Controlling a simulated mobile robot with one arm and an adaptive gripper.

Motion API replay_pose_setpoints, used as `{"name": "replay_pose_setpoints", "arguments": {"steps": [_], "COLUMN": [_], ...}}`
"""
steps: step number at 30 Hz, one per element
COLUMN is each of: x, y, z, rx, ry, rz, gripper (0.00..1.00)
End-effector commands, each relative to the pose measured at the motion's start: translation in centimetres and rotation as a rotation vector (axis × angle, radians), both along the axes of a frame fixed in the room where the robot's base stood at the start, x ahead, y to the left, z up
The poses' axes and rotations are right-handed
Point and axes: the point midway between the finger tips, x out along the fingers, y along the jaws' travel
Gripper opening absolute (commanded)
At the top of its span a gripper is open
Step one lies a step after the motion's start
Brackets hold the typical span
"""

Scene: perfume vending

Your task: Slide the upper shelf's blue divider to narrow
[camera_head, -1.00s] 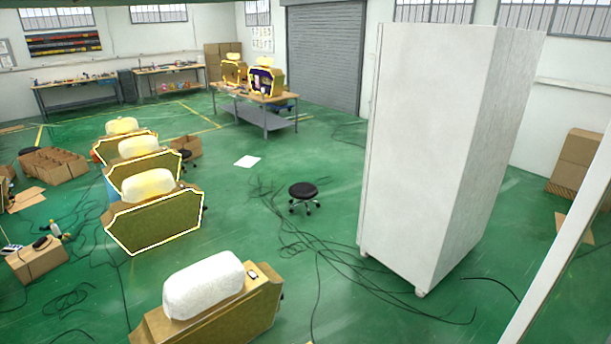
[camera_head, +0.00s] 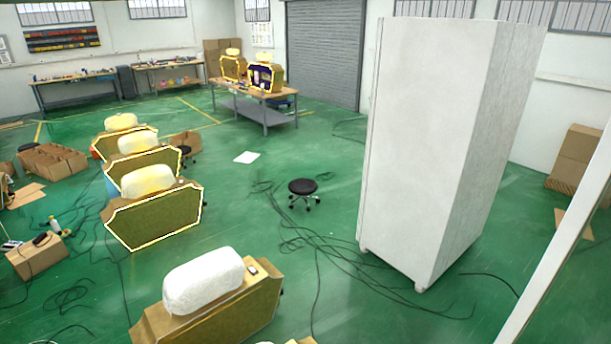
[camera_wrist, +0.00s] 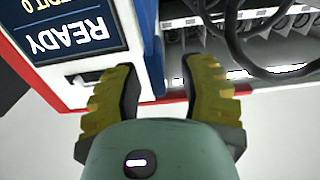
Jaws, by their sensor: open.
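My gripper (camera_wrist: 160,85) shows in the wrist view with its two yellow-and-black fingers spread apart and nothing held between them. A vending machine (camera_wrist: 108,78) fills the top of that view, upside down, with a white, blue and red body. Its open interior (camera_wrist: 275,48) lies beyond the right finger, with grey shelf slots and dark coils. I cannot make out the upper shelf's blue divider in either view. The gripper does not show clearly in the head view.
A dark panel reading READY (camera_wrist: 62,30) is on the machine's front at left. Dark curved tubes or cables (camera_wrist: 255,50) cross the interior. In the head view, a tall white cabinet (camera_head: 425,150), a black stool (camera_head: 303,187) and loose floor cables stand around open green floor.

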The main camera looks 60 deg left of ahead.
Motion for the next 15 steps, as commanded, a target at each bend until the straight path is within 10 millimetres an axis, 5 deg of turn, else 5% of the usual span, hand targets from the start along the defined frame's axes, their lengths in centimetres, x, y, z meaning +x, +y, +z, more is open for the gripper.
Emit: {"name": "replay_pose_setpoints", "arguments": {"steps": [8,15], "x": [0.15,0.06], "y": [-0.07,-0.05], "z": [0.05,0.07], "rx": [-0.001,-0.001], "ry": [0.001,0.001], "rz": [0.003,0.001], "gripper": [0.45,0.20]}}
